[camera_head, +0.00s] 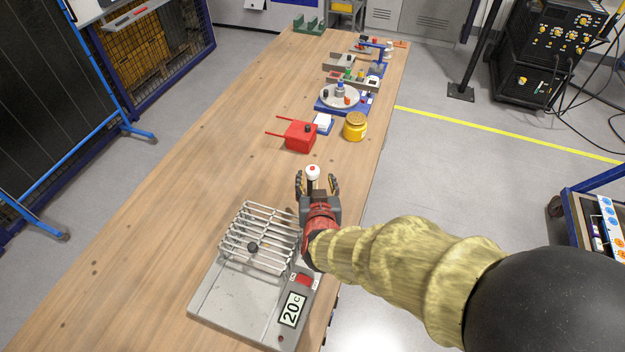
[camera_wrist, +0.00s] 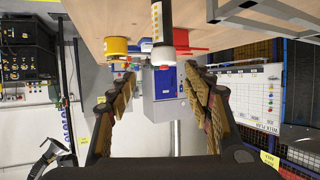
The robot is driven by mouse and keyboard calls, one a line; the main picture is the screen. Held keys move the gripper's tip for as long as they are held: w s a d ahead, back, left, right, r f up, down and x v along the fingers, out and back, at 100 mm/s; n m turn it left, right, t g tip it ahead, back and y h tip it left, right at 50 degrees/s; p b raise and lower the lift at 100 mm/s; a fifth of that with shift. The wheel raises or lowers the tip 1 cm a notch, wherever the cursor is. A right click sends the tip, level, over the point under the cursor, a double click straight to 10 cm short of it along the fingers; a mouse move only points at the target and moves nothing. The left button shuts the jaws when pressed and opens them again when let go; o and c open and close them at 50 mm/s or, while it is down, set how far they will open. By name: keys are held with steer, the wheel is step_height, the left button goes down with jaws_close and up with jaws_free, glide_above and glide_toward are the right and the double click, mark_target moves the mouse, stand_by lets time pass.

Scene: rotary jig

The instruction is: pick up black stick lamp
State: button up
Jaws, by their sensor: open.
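The black stick lamp (camera_head: 313,173) stands upright on the wooden table, just beyond my gripper in the head view. It has a dark stick and a white head with a red tip; its lower part is hidden by my gripper there. In the wrist view, which is upside down, the lamp (camera_wrist: 163,34) hangs from the top edge, roughly midway between the fingers. My gripper (camera_head: 317,184) is open, with one finger to each side of the lamp's line. Both fingers also show in the wrist view (camera_wrist: 160,84), with nothing clamped between them.
A grey hot-plate device (camera_head: 232,302) with a wire rack (camera_head: 262,232) is close on the left of my gripper. Beyond the lamp are a red box (camera_head: 299,136) with handles and a yellow jar (camera_head: 355,126). The table's left side is clear.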

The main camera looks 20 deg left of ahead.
mark_target(312, 170)
steer(key=shift+b+x, duration=0.4)
steer(key=shift+x, duration=0.8)
steer(key=b+x, duration=0.1)
steer(key=x, duration=0.3)
steer(key=shift+a+f+b, duration=0.2)
steer(key=shift+a+b, duration=0.15)
steer(key=shift+b, duration=0.05)
steer(key=shift+w+a+f, duration=0.1)
steer(key=shift+w+a, duration=0.1)
steer(key=shift+w, duration=0.2)
steer(key=c, duration=0.3)
jaws_close()
